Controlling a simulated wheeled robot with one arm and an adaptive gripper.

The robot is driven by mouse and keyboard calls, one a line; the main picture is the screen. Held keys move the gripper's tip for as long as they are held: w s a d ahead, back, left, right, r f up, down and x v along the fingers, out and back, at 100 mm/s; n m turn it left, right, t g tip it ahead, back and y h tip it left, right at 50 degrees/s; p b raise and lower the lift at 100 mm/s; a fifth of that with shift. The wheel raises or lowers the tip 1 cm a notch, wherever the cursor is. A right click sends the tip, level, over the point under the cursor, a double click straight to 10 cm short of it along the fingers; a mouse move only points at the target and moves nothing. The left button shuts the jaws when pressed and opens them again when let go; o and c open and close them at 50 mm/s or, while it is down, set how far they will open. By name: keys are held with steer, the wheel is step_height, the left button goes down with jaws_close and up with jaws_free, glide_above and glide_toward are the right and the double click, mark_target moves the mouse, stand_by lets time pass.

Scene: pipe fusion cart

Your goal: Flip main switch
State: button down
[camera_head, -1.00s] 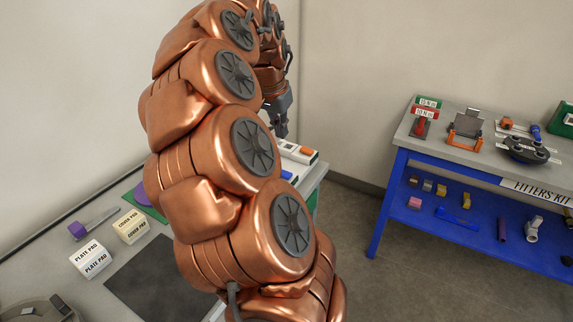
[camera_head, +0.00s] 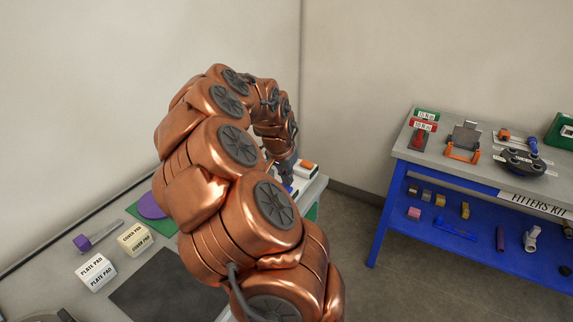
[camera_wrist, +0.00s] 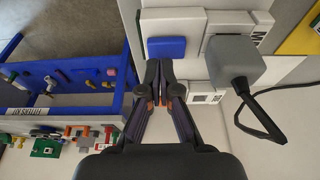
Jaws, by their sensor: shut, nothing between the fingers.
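My gripper (camera_wrist: 158,68) is shut and empty in the wrist view. Its fingertips are beside the lower edge of a blue block-like piece (camera_wrist: 167,47) on a white unit (camera_wrist: 170,20). Whether they touch it I cannot tell. A grey box (camera_wrist: 236,61) with a black cable sits to the right, partly covering a label starting with "M". Which part is the main switch is not clearly readable. In the head view my gripper (camera_head: 288,172) is low over the white units at the table's far end, partly hidden by my arm. An orange-topped piece (camera_head: 307,164) shows beside it.
The grey table (camera_head: 98,292) holds a plate pad box (camera_head: 95,272), a cover pad box (camera_head: 134,238) and a purple-ended tool (camera_head: 82,242). A blue bench (camera_head: 388,215) with tools stands right, across a clear floor gap. A wall is behind.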

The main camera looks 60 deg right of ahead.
steer(key=shift+f, duration=0.5)
steer(key=shift+f, duration=0.1)
steer(key=shift+s+f+t+b, duration=0.1)
steer(key=shift+f+t+b, duration=0.2)
steer(key=shift+b, duration=0.3)
steer(key=shift+d+r, duration=0.1)
steer(key=shift+r, duration=0.05)
steer(key=shift+w+r+p, duration=0.1)
steer(key=shift+w+p, duration=0.4)
steer(key=shift+w, duration=0.3)
steer(key=shift+r, duration=0.15)
